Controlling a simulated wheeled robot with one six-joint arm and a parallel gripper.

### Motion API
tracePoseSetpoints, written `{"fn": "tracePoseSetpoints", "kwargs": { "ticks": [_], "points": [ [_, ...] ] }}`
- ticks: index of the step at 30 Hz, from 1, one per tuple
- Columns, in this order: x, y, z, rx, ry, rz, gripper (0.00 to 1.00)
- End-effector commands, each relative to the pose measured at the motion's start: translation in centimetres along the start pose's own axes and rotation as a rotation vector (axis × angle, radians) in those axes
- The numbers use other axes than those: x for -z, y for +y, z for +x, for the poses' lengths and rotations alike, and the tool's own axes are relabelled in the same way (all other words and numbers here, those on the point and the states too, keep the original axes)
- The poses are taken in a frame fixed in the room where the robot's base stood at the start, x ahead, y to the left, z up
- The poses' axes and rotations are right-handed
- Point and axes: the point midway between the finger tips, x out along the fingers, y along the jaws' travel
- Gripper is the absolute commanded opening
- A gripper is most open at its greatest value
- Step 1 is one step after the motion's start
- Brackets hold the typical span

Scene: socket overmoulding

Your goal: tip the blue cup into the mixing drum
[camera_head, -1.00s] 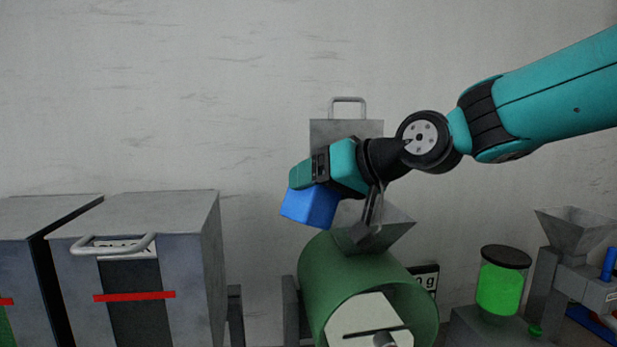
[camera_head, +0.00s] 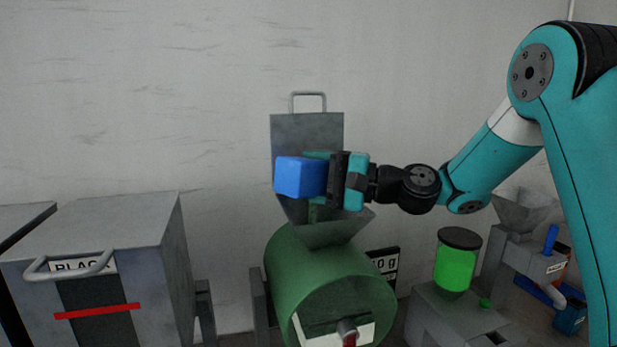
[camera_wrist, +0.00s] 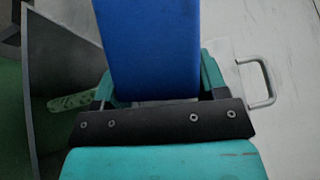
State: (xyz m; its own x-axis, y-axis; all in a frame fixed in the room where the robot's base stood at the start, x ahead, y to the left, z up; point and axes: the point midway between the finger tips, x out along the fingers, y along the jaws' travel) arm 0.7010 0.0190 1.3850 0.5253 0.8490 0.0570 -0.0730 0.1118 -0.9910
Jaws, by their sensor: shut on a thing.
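The blue cup (camera_head: 299,177) is held in my gripper (camera_head: 322,178), above the green mixing drum (camera_head: 325,278) and its grey funnel-shaped hopper (camera_head: 333,229). In the head view the cup lies roughly level, its long side across the picture, in front of the hopper's tall back plate. My gripper is shut on the cup from the right. The cup (camera_wrist: 150,50) fills the top middle of the wrist view between the teal fingers. Its opening and contents cannot be seen.
A grey bin with a handle and a "BLACK" label (camera_head: 85,266) stands at the left. A jar of green material (camera_head: 456,263) and a grey machine with a hopper (camera_head: 527,212) are at the right. A small display (camera_head: 384,263) sits behind the drum.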

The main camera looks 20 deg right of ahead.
Motion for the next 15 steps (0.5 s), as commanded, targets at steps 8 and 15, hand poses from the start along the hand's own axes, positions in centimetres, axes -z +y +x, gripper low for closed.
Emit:
{"fn": "tracePoseSetpoints", "kwargs": {
  "ticks": [8,15],
  "points": [
    [-0.01,0.29,-0.06,0.022,-0.003,0.025,0.16],
    [-0.60,-0.16,0.00,-0.046,-0.001,-0.115,0.16]
  ]
}}
